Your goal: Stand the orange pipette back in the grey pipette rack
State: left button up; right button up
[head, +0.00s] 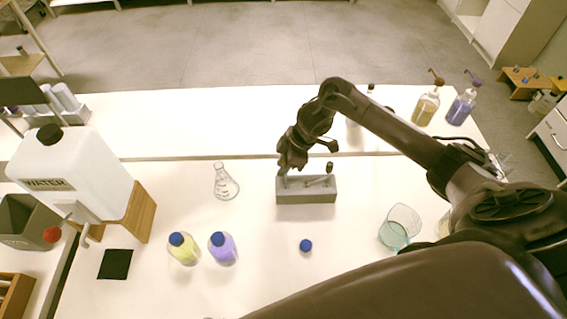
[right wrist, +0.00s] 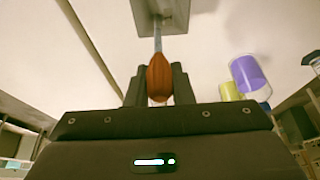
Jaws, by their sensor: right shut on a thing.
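The grey pipette rack (head: 306,197) stands on the white bench in the middle of the head view. It also shows at the top of the right wrist view (right wrist: 178,22). My right gripper (head: 287,166) is over the left end of the rack. In the right wrist view it is shut on the orange pipette (right wrist: 158,76), holding it by its bulb. The pale stem points towards the rack; I cannot tell whether its tip is in a hole. The gripper hides the pipette in the head view. My left gripper is not in view.
A dark-topped pipette (head: 329,168) is at the rack's right. A flask (head: 225,184) stands to the left, yellow (head: 184,249) and purple (head: 222,248) bottles to the front left. A blue cap (head: 306,245) lies in front; a beaker (head: 401,224) stands right.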

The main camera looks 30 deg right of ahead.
jog(key=shift+f, duration=0.2)
jog(key=shift+f+b, duration=0.6)
jog(key=shift+f, duration=0.25)
jog(key=o, duration=0.7)
jog(key=shift+p+v, duration=2.55)
